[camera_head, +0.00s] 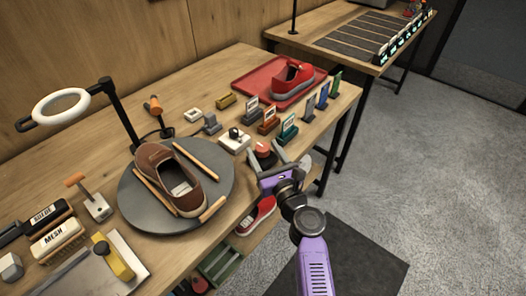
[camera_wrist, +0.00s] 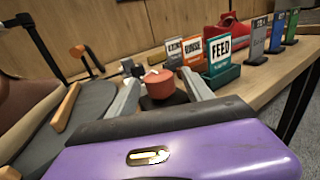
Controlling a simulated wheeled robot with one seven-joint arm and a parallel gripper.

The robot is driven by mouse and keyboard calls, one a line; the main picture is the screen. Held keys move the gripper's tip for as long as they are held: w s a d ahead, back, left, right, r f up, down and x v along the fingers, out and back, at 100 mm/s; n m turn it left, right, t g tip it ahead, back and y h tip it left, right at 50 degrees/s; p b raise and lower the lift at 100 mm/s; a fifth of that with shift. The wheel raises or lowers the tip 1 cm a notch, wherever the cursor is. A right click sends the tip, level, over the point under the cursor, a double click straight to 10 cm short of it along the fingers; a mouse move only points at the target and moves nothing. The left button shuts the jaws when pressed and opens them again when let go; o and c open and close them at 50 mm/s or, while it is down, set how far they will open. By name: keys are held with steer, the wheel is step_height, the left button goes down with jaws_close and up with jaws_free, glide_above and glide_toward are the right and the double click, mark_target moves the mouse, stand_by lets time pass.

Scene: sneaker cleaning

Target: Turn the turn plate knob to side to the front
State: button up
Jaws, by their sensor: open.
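The round grey turn plate (camera_head: 132,205) lies on the wooden table and bears a brown sneaker (camera_head: 172,180). A red round knob (camera_head: 262,150) on a dark base sits to the right of the plate. In the wrist view the red knob (camera_wrist: 159,84) shows in the middle, between the fingers. My gripper (camera_head: 270,156) is open, with one finger on each side of the knob. In the wrist view the gripper (camera_wrist: 162,78) shows a gap on the left of the knob; I cannot tell if the right finger touches it. The plate's edge (camera_wrist: 85,110) shows at left.
A white block (camera_head: 234,143) with a black knob stands just behind the red knob. Several small labelled stands, including FEED (camera_wrist: 219,50), are close behind on the right. A red tray (camera_head: 250,82) holds a red sneaker (camera_head: 291,77). A lamp (camera_head: 120,110) rises behind the plate.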

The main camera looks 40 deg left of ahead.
steer(key=shift+w+a, duration=0.3)
steer(key=shift+a, duration=0.15)
jaws_close()
steer(key=shift+s+a+m+t+h, duration=0.1)
steer(key=shift+m+t+h, duration=0.3)
steer(key=shift+m+t, duration=0.15)
steer(key=shift+m+t+h, duration=0.45)
steer(key=shift+t+h, duration=0.05)
steer(key=shift+t, duration=0.15)
steer(key=shift+m+t+h, duration=0.6)
steer(key=shift+t+h, duration=0.1)
steer(key=shift+m+t+h+b, duration=0.95)
steer(key=shift+m+t+h, duration=0.35)
steer(key=shift+h, duration=0.5)
